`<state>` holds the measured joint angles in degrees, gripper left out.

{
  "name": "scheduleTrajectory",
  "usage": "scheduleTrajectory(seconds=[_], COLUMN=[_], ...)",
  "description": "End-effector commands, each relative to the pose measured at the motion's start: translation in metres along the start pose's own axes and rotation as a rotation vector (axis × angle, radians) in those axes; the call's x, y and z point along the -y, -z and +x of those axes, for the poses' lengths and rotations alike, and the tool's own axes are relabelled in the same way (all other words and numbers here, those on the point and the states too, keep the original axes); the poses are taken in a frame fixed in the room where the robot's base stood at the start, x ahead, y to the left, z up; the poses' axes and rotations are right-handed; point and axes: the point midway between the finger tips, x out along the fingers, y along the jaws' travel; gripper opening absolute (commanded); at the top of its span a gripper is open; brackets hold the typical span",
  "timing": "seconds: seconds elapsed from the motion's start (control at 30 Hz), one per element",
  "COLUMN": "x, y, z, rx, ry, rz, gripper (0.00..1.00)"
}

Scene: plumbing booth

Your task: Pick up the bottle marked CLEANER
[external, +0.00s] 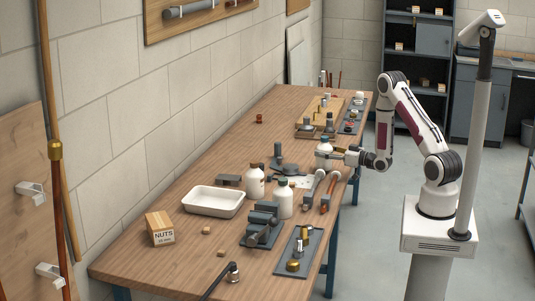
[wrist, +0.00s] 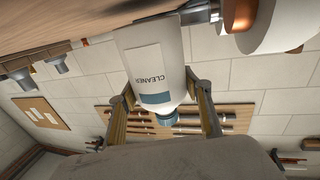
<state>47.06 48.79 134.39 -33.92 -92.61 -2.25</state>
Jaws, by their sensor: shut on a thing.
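The white bottle marked CLEANER (wrist: 158,68) has a blue cap and hangs upside down in the wrist picture, its label facing the camera. In the external view the bottle (external: 322,147) stands upright over the far half of the workbench. My gripper (external: 334,153) reaches it from the right. In the wrist view the fingers of my gripper (wrist: 163,110) are on both sides of the bottle near its shoulder, shut on it. I cannot tell whether its base touches the bench.
Two more white bottles stand nearer on the workbench (external: 165,259): one brown-capped (external: 255,182), one dark-capped (external: 284,201). A white tray (external: 214,201), a NUTS box (external: 160,228), a vise (external: 262,224) and pipe tools (external: 313,190) lie around. Fittings boards (external: 320,122) are behind.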

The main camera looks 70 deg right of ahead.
Motion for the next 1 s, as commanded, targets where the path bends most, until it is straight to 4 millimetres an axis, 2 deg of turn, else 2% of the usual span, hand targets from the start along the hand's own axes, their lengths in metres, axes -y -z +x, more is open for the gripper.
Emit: scheduleTrajectory(seconds=[0.6,1.0], x=[-0.001,-0.001], y=[0.064,0.084], z=[0.000,0.000], rx=[-0.006,-0.004], ry=[0.000,0.000], rz=[-0.002,0.000], gripper=[0.10,0.09])
